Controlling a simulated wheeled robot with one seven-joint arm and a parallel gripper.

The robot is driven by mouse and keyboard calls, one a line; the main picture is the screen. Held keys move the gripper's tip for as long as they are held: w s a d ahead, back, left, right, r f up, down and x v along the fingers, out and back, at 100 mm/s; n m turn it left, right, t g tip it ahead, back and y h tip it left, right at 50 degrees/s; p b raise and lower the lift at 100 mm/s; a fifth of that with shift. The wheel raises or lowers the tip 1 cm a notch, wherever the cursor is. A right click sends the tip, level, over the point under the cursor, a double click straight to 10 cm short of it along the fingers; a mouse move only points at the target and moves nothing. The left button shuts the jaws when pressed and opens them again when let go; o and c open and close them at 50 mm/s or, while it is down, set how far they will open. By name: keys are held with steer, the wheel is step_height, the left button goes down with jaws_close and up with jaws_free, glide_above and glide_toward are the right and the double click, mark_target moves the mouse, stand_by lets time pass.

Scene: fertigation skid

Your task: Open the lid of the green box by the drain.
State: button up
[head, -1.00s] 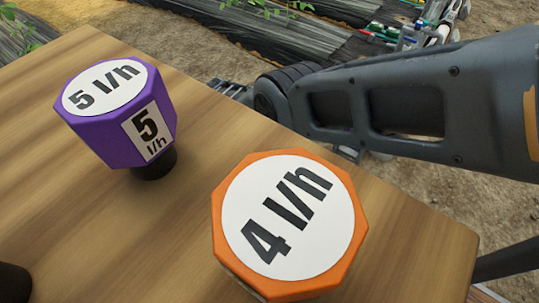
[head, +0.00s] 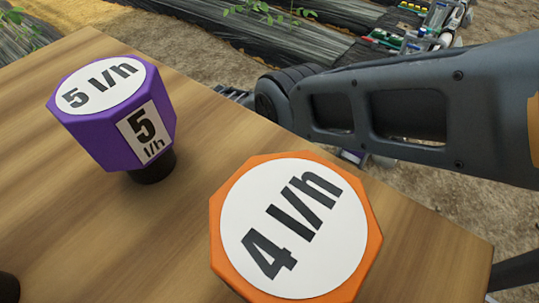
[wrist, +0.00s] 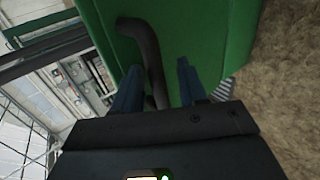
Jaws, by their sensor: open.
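In the wrist view a green box (wrist: 215,35) fills the upper middle, very close to my gripper. A dark curved handle or hose (wrist: 150,55) runs down the green surface and passes between my fingers. My gripper (wrist: 160,85) is open, with one blue-grey finger on each side of this dark piece. I cannot tell whether either finger touches it. The lid's edge cannot be made out. The box, the drain and my gripper are not visible in the head view.
A wooden table (head: 60,215) carries a purple 5 l/h knob (head: 115,110) and an orange 4 l/h knob (head: 295,230) near my arm. Covered crop rows (head: 330,35) lie behind. Sandy ground (wrist: 285,90) is at the right in the wrist view.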

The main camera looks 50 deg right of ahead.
steer(key=shift+r, duration=0.1)
steer(key=shift+r+p, duration=0.55)
steer(key=shift+p, duration=0.1)
steer(key=r+p, duration=0.4)
steer(key=shift+s+d, duration=0.25)
steer(key=s+d+r+p, duration=0.5)
steer(key=s+d+p, duration=0.2)
steer(key=p, duration=0.3)
steer(key=shift+s+d+r, duration=0.25)
steer(key=shift+d+r, duration=0.1)
steer(key=shift+d, duration=0.1)
steer(key=shift+s, duration=0.1)
